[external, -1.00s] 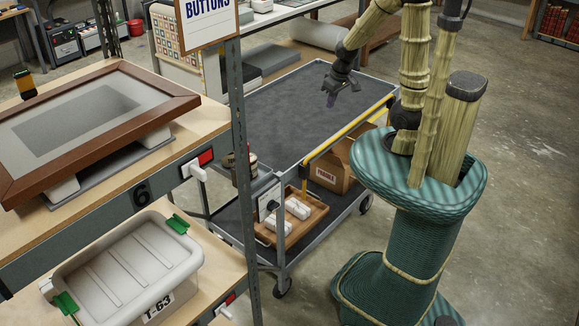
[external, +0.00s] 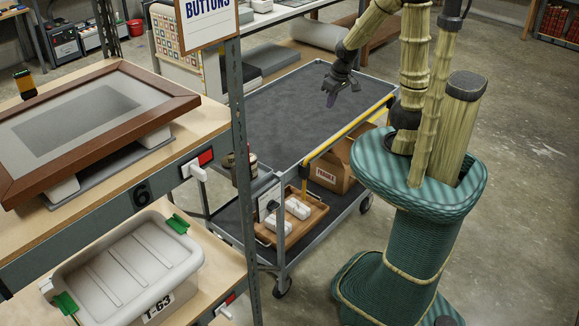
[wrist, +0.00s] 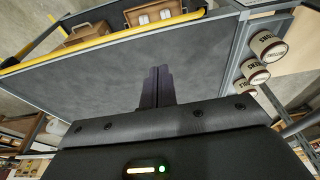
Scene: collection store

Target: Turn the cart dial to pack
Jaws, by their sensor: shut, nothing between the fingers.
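The grey cart (external: 300,105) stands in the middle of the external view, with a dark top deck and a yellow rail on its right side. A pale panel (external: 268,190) hangs at its near end, with a dark round part (external: 272,206) that may be the dial; its marks are too small to read. My gripper (external: 331,102) is above the top deck, apart from the panel, pointing down. In the wrist view my gripper's fingers (wrist: 157,82) are together and empty over the deck. The dial cannot be made out there.
Labelled tins (wrist: 268,47) sit at the cart's edge. The lower shelf holds a wooden tray (external: 300,224) with white items and a cardboard box (external: 330,172). A shelf post (external: 240,130) stands in the left foreground, beside a framed piece (external: 90,120). The top deck is clear.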

